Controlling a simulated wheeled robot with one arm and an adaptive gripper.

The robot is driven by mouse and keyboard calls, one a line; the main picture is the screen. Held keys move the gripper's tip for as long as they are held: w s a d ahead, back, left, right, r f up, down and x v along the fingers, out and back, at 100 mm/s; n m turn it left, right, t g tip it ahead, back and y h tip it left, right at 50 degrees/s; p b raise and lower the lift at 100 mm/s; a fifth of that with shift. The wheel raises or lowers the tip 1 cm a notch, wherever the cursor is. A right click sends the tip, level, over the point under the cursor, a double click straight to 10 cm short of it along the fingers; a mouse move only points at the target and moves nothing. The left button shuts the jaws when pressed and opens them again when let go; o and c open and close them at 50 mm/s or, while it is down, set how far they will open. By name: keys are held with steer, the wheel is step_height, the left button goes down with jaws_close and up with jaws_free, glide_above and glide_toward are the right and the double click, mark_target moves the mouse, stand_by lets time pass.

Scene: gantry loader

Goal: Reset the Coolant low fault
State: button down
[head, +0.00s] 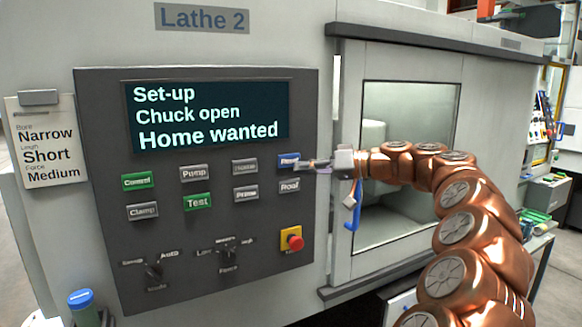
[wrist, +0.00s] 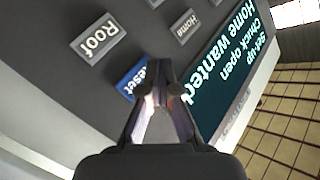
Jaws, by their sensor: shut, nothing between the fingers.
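The Lathe 2 control panel (head: 110,245) faces me. Its screen (head: 210,115) reads "Set-up", "Chuck open", "Home wanted"; no coolant line shows on it. The blue Reset button (head: 285,160) is at the right end of the upper button row, above the Roof button (head: 289,187). In the wrist view the Reset button (wrist: 130,80) is partly hidden behind my fingers. My gripper (head: 304,164) is shut and empty, coming from the right with its tips at the Reset button. In the wrist view the closed tips (wrist: 164,84) overlap its edge; I cannot tell whether they touch it.
Green Control (head: 137,181) and Test (head: 197,202) buttons and grey ones sit nearby. A red stop knob (head: 295,242) and two selector knobs (head: 153,270) are below. A blue handle (head: 354,205) hangs by the door window. A setting card (head: 47,150) is at left.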

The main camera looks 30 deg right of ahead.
steer(key=shift+s+b, duration=0.55)
steer(key=shift+s, duration=0.55)
steer(key=s+a+f+n+g, duration=0.1)
steer(key=a+f+g, duration=0.1)
steer(key=a, duration=0.6)
steer(key=s+a+f+g, duration=0.1)
steer(key=a+f+g, duration=0.15)
steer(key=a, duration=0.55)
steer(key=s+a+f+g+h, duration=0.1)
steer(key=s+a+f+g, duration=0.2)
steer(key=s+a+f, duration=0.25)
steer(key=s+a+f+g+h, duration=0.1)
steer(key=s+a+f+g, duration=0.1)
steer(key=s+a+f, duration=0.35)
steer(key=s+a+f+g+h, duration=0.3)
steer(key=s+a+f+h, duration=0.1)
steer(key=s+f, duration=0.6)
steer(key=s+d+f+g+h, duration=0.1)
steer(key=s+d+f+h, duration=0.1)
steer(key=s, duration=0.4)
steer(key=s+d+f+m+g+h, duration=0.1)
steer(key=s+d+f+h, duration=0.1)
steer(key=s+d+f, duration=0.2)
steer(key=s, duration=0.2)
steer(key=shift+s+d+f+m+h, duration=0.3)
steer(key=shift+s+d, duration=0.1)
